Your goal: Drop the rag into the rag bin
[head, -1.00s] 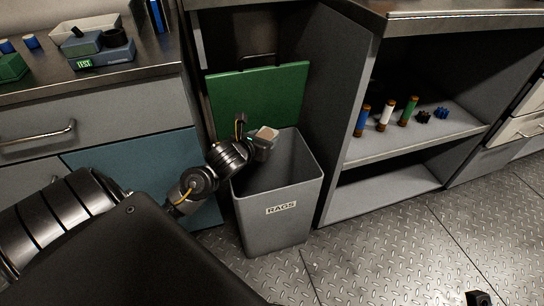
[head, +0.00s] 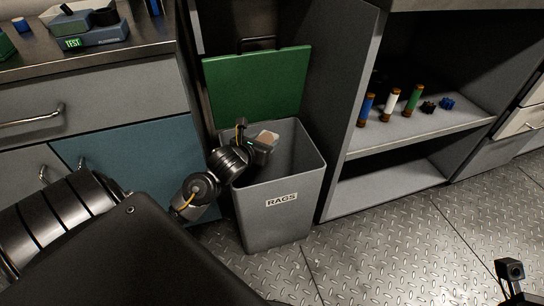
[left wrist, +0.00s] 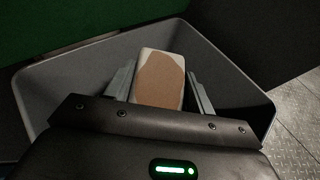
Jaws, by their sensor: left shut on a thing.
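The rag (head: 267,138) is a small folded pale cloth with a brown patch. My left gripper (head: 264,144) is shut on it and holds it over the open mouth of the grey rag bin (head: 280,218), labelled RAGS. In the left wrist view the rag (left wrist: 160,82) sits between the two fingers (left wrist: 160,88), with the bin's rim (left wrist: 235,73) around them. The bin's floor is mostly hidden.
A green lid (head: 255,85) stands raised behind the bin. A blue cabinet door (head: 130,160) is to the left. An open shelf (head: 420,125) with several small cylinders is to the right. A worktop with a TEST device (head: 90,38) is at the upper left. The floor at right is clear.

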